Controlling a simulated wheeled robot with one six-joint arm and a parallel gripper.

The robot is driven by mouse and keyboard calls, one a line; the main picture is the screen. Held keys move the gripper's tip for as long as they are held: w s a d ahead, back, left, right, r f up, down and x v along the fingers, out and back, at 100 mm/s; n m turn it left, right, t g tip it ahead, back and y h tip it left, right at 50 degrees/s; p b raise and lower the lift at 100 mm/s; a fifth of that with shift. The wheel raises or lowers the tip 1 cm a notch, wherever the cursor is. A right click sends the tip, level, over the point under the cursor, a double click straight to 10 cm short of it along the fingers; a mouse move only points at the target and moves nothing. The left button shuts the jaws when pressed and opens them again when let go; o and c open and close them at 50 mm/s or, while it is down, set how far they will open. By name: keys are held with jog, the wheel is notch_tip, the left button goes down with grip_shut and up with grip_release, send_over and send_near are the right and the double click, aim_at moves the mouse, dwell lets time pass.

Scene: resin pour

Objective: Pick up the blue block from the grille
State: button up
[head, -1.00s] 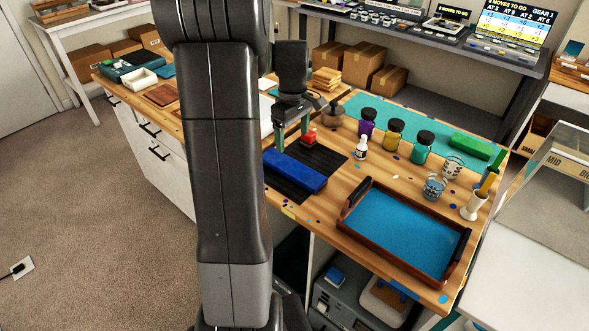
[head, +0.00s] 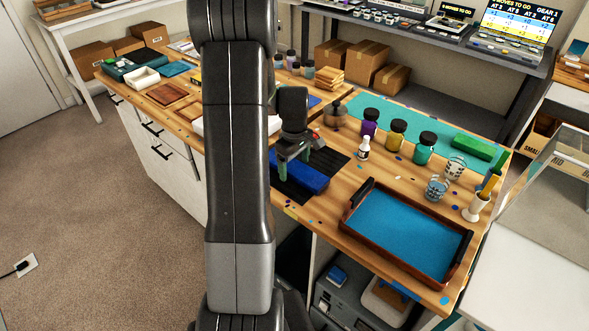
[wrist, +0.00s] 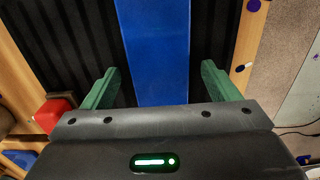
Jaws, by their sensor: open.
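The blue block (head: 312,182) is long and lies flat on the black slatted grille (head: 335,163), partly hidden behind my gripper in the head view. My gripper (head: 295,160) is open, pointing down over the block. In the wrist view, the block (wrist: 155,50) runs up the picture between the two green fingers of my gripper (wrist: 160,80). A gap shows on each side, with grille slats (wrist: 60,40) visible, and neither finger appears to touch it. How far the fingertips are above the grille is hard to tell.
A red object (wrist: 55,112) is close beside the left finger in the wrist view. A blue-lined wooden tray (head: 405,235) stands to the right of the grille. A white bottle (head: 363,148) and coloured jars (head: 397,135) stand behind. My arm column hides part of the table.

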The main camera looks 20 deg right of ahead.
jog(key=c, duration=1.3)
jog(key=shift+c, duration=0.2)
jog(key=shift+r, duration=0.15)
